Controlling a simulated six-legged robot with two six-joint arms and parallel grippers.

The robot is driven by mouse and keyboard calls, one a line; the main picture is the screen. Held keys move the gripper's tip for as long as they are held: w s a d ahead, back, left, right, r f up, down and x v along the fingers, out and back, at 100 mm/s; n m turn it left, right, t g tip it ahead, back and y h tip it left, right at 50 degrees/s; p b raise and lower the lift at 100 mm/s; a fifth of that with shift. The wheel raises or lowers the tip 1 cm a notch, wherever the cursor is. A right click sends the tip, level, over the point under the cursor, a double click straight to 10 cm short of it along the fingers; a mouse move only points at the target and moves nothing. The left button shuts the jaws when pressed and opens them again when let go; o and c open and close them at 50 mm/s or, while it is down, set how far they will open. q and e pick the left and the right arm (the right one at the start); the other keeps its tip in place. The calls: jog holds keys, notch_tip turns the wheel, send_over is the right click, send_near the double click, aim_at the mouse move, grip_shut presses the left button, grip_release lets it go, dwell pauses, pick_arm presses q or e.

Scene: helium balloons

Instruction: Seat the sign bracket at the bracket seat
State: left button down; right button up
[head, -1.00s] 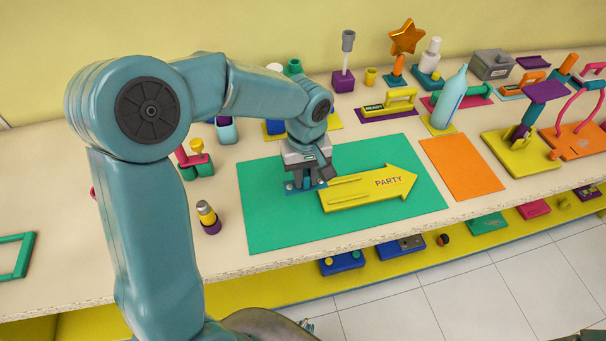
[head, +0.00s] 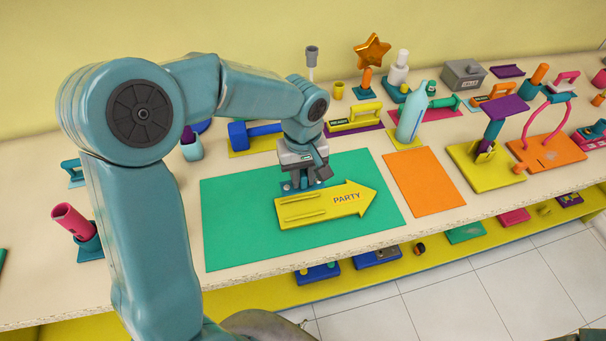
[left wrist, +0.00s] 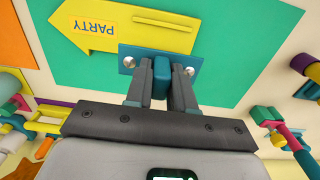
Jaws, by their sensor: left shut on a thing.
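My left gripper (head: 303,184) is shut on the upright tab of the sign bracket, a blue plate (head: 289,188) with a round metal spot at each end. The bracket also shows in the left wrist view (left wrist: 130,58), with its tab between the fingers. A yellow arrow sign marked PARTY (head: 325,206) lies on the green mat, pointing right. Two raised strips (left wrist: 165,20) run along its tail. No part is labelled bracket seat. The bracket is at the sign's rear edge, beside the tail; whether they touch I cannot tell. My right gripper is not in view.
The green mat (head: 235,235) lies bare around the sign. An orange mat (head: 425,185) is to its right. A pale blue bottle (head: 411,115), a yellow stand (head: 485,170) and several coloured items stand behind and right. A red tube in a teal holder (head: 75,228) is at left.

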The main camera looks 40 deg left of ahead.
pick_arm(q)
jog(key=shift+d+r, duration=0.15)
jog(key=shift+r, duration=0.1)
jog(key=shift+a+f, duration=0.1)
jog(key=shift+a, duration=0.1)
jog(key=shift+b, duration=0.35)
jog(key=shift+s+d+f+b, duration=0.1)
jog(key=shift+f+b, duration=0.45)
jog(key=shift+f, duration=0.1)
jog(key=b, duration=0.6)
send_over(303, 208)
notch_tip(303, 208, down, 6)
jog(key=shift+f, duration=0.2)
jog(key=shift+f+b, duration=1.1)
jog(key=shift+f, duration=0.1)
